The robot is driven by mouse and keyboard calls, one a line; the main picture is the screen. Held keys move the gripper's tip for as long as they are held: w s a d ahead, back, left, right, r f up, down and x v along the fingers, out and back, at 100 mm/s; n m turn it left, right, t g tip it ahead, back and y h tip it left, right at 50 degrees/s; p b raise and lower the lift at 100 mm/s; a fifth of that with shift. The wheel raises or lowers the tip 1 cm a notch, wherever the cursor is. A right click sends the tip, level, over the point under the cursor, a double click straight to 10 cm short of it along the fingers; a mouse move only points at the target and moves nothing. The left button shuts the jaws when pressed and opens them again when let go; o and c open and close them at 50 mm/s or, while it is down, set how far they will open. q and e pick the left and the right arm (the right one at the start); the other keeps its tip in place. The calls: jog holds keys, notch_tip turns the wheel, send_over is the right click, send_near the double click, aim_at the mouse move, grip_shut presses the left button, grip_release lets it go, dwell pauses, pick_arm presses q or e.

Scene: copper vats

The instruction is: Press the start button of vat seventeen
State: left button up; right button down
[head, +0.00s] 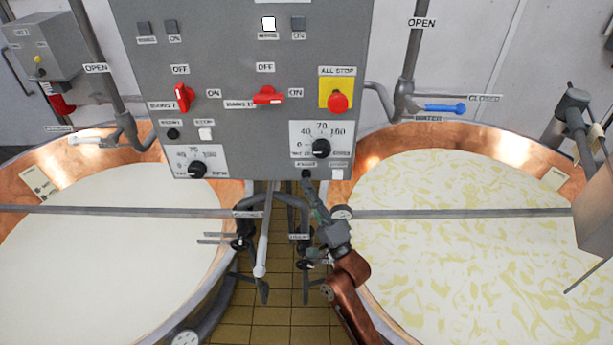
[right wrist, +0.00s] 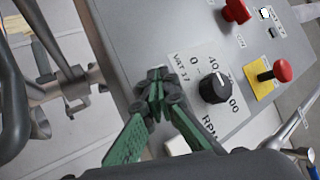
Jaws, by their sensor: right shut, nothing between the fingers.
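The grey control panel (head: 240,100) hangs between two copper vats in the head view. Its right half has a dial plate with a black speed knob (head: 321,148), marked VAT 17 in the right wrist view, where the knob (right wrist: 214,88) also shows. Below that plate are two small labels too small to read, with a white button (head: 338,174) under the right one. My right gripper (head: 308,180) is shut and empty, its tips at the panel's lower edge under the left label. In the right wrist view its green fingers (right wrist: 156,80) cover what lies there; contact is unclear. My left gripper is out of view.
The right copper vat (head: 375,160) and left copper vat (head: 236,195) hold pale liquid. A red all-stop button (head: 338,102) and a red rotary switch (head: 268,95) sit above the knob. Pipes and valves (head: 262,225) crowd the gap below the panel.

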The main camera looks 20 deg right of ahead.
jog(key=shift+w, duration=0.1)
dwell(0.3)
jog(key=shift+w+d, duration=0.1)
jog(key=shift+w, duration=0.25)
jog(key=shift+w+d, duration=0.15)
jog(key=shift+w, duration=0.3)
dwell(0.7)
jog(key=shift+s, duration=0.15)
jog(key=shift+s+a+p, duration=0.25)
jog(key=shift+s+p, duration=0.2)
jog(key=shift+s, duration=0.3)
jog(key=s, duration=0.2)
jog(key=s+a+p, duration=0.1)
jog(key=s, duration=0.1)
jog(key=shift+s+a+p, duration=0.2)
jog(key=shift+s+p, duration=0.1)
jog(key=shift+s, duration=0.1)
